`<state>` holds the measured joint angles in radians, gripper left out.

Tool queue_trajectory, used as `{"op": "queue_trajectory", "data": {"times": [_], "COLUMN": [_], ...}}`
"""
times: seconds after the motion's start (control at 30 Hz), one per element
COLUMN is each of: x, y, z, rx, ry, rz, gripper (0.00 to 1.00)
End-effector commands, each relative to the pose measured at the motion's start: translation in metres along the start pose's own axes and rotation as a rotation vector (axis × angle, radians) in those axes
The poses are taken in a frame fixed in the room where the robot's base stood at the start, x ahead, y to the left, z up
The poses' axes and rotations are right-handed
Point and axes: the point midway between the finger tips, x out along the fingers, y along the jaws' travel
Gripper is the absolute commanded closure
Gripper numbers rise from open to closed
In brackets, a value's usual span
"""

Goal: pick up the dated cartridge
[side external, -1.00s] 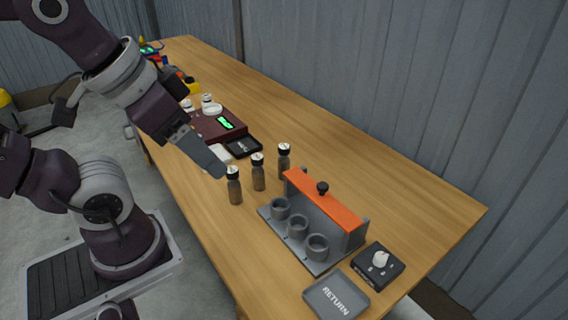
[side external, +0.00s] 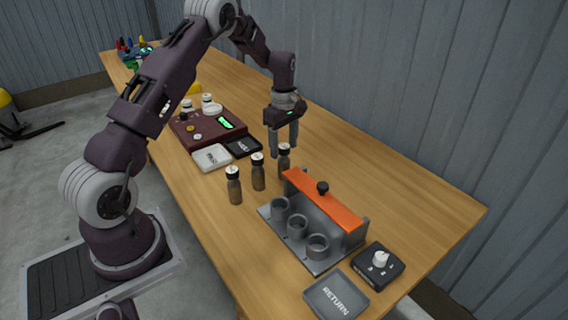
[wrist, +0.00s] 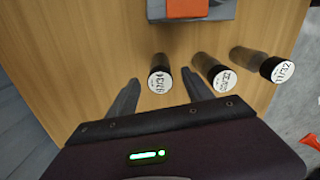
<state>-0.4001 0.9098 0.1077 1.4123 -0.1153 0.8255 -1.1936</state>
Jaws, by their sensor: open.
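Three brown cartridges with black caps stand upright in a row: a front one (side external: 234,190), a middle one (side external: 258,177) and a wall-side one (side external: 284,168). In the wrist view, the white cap tops of the left (wrist: 159,82), middle (wrist: 222,78) and right (wrist: 281,69) cartridges carry small print. The right one seems to read 11/32; the others are hard to read. My gripper (side external: 284,153) points down at the wall-side cartridge, its fingers open. In the wrist view my gripper (wrist: 160,80) has a finger either side of the left cap. Contact cannot be told.
A grey rack (side external: 268,214) with three cups and an orange bar (side external: 335,202) stands close by. A RETURN tray (side external: 316,302) and a black box with a white knob (side external: 379,266) lie beyond. A maroon device (side external: 188,130) and small trays sit behind. The table's wall side is clear.

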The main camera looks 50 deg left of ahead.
Motion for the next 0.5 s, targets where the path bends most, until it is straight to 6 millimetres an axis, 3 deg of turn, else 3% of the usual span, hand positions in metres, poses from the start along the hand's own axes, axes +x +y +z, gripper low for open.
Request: {"op": "queue_trajectory", "data": {"times": [0.2,0.5], "x": [0.040,0.049], "y": [-0.002,-0.001], "z": [0.001,0.001], "rx": [0.002,0.003], "ry": [-0.001,0.000], "rz": [-0.002,0.000], "gripper": [0.41,0.43]}}
